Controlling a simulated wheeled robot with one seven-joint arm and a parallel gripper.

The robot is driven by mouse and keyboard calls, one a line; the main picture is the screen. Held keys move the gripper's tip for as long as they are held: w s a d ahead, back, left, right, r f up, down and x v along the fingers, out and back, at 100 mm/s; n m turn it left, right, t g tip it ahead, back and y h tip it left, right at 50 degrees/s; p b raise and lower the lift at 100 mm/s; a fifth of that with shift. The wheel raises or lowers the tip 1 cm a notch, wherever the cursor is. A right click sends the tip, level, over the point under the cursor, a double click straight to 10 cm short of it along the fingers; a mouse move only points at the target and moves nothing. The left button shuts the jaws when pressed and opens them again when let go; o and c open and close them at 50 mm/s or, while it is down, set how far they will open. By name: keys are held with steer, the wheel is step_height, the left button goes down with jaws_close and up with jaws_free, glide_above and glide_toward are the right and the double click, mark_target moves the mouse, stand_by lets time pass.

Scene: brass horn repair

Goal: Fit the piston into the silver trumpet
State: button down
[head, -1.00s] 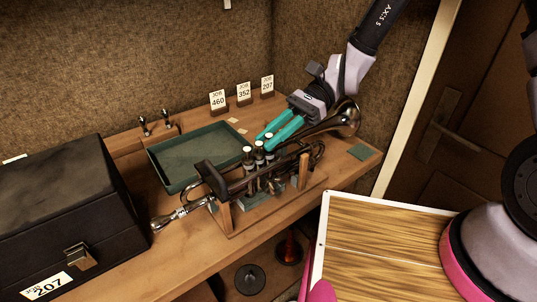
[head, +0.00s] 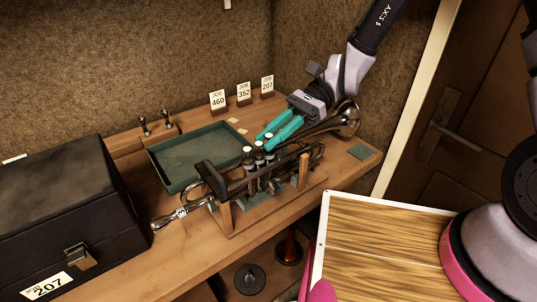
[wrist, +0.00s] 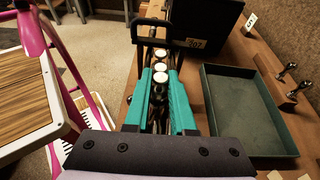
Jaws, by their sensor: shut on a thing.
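The trumpet (head: 325,124) lies across a wooden stand on the bench, its bell to the right; it looks dark and shiny. Three pale-topped valve parts stand in a row at its middle. My teal gripper (head: 265,142) comes down from the upper right to the rightmost one. In the wrist view, my gripper (wrist: 160,88) has its fingers on both sides of the nearest pale-topped piston (wrist: 160,79), shut on it. The other two tops are in line beyond it. The piston's lower end is hidden, so I cannot tell how deep it sits.
A green tray (head: 163,166) lies behind the trumpet. A black case (head: 55,205) labelled 207 stands at left. Job cards (head: 244,92) and two small upright pegs stand at the back. A dark bar (head: 207,173) rises at the stand's left end. A green square (head: 364,152) lies at right.

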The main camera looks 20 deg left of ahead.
steer(key=c, duration=0.7)
jaws_free()
steer(key=w+d+r+n+t+h, duration=0.1)
steer(key=w+d+r+t+h, duration=0.1)
steer(key=w+d+r+t, duration=0.65)
steer(key=w+d+r+n+t+h, duration=0.15)
steer(key=w+d+r, duration=0.35)
steer(key=d, duration=0.9)
steer(key=s+d+r+t+h, duration=0.1)
steer(key=d+r+t, duration=0.1)
steer(key=d+r, duration=0.2)
steer(key=s+d+r+t+h, duration=0.1)
steer(key=s+d+r+t, duration=0.1)
steer(key=d+r+t, duration=0.1)
steer(key=s+d+r+t+h, duration=0.1)
steer(key=d+r+t, duration=0.2)
steer(key=d+r, duration=0.2)
steer(key=shift+s+d+r+n, duration=0.1)
steer(key=shift+s+d+n, duration=0.1)
steer(key=shift+d, duration=0.4)
steer(key=shift+s+d+n, duration=0.15)
steer(key=shift+d, duration=0.4)
